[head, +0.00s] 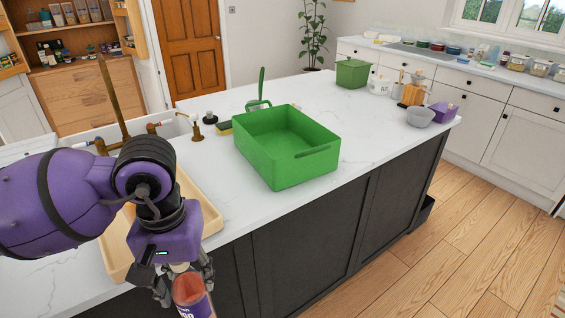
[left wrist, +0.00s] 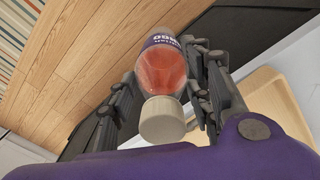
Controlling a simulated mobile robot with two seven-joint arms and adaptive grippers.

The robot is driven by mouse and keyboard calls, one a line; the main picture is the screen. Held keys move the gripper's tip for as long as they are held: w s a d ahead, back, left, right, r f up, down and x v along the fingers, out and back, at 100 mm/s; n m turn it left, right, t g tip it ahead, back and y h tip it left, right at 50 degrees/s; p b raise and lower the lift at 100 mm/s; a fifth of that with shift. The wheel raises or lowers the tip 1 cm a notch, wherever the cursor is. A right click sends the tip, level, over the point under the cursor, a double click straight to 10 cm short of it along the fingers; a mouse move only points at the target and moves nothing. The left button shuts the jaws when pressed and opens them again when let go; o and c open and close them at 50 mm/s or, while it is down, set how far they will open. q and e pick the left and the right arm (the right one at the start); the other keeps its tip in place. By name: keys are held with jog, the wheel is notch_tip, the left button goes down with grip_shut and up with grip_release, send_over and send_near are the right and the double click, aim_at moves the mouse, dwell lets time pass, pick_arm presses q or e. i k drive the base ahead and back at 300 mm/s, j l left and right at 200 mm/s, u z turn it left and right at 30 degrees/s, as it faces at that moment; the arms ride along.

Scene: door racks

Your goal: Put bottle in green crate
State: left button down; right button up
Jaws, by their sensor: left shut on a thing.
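The green crate (head: 287,147) stands open and upright on the white island counter, and its visible inside looks empty. My left gripper (head: 184,288) is at the bottom of the head view, in front of the counter's near edge and left of the crate. It is shut on the bottle (head: 192,296), whose lower part is cut off by the frame. In the left wrist view the bottle (left wrist: 163,70) shows a reddish body, a purple label and a pale cap, between the dark fingers (left wrist: 165,90). My right gripper is not in view.
A beige tray (head: 211,219) lies on the counter behind my left arm. A sink and taps (head: 197,132) are left of the crate. A lidded green box (head: 352,73), a grey bowl (head: 420,117) and a purple box (head: 444,112) stand farther right. Counter right of the crate is clear.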

aim_at(282, 154)
jog(key=i+l, duration=0.2)
jog(key=l, duration=0.15)
jog(key=i+l, duration=0.2)
jog(key=l, duration=0.15)
jog(key=i+l, duration=0.2)
jog(key=l, duration=0.15)
jog(key=i+u, duration=0.05)
